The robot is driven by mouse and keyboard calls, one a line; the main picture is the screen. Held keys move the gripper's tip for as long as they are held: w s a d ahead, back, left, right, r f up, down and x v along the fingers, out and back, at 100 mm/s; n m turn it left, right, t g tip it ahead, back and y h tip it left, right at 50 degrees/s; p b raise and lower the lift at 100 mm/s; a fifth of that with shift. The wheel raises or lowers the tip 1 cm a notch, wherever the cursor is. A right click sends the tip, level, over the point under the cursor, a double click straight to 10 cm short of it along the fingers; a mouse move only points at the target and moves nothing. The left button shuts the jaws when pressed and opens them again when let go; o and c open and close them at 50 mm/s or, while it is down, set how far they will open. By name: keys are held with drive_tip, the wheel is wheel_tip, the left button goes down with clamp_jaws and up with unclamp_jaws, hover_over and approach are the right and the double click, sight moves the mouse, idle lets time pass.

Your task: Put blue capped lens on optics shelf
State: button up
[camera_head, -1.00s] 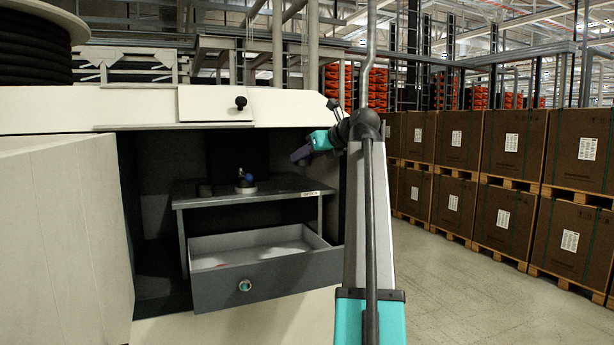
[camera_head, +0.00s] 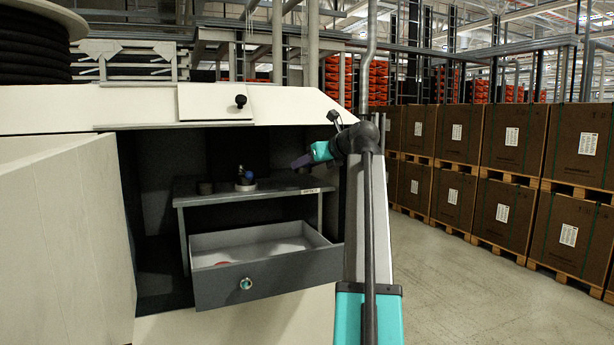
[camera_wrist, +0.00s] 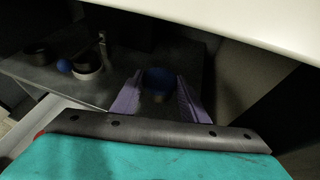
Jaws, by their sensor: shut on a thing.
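In the head view my gripper (camera_head: 302,161) is at the right side of the cabinet opening, above the right end of the optics shelf (camera_head: 275,193). The shelf is a dark grey low table with a small label on its front right edge. In the head view the lens itself cannot be made out.
A dark cup (camera_head: 205,187) and a pale round-based item with a blue ball (camera_head: 245,182) stand on the shelf's middle and left. The shelf's right part is clear. An open drawer (camera_head: 270,275) juts out below. The cabinet's open door (camera_head: 70,235) stands left.

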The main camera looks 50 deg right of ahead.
sight(309, 172)
drive_tip(key=shift+a+f+p, duration=0.1)
drive_tip(key=shift+f+p, duration=0.8)
drive_tip(key=shift+f, duration=0.6)
drive_tip(key=shift+w+d+f+p, duration=0.1)
drive_tip(key=shift+d+f+p, duration=0.15)
drive_tip(key=shift+f+p, duration=0.1)
drive_tip(key=shift+f, duration=0.15)
drive_tip(key=o, duration=1.1)
drive_tip(key=b+v, duration=0.5)
drive_tip(key=v, duration=0.7)
drive_tip(key=shift+r, duration=0.2)
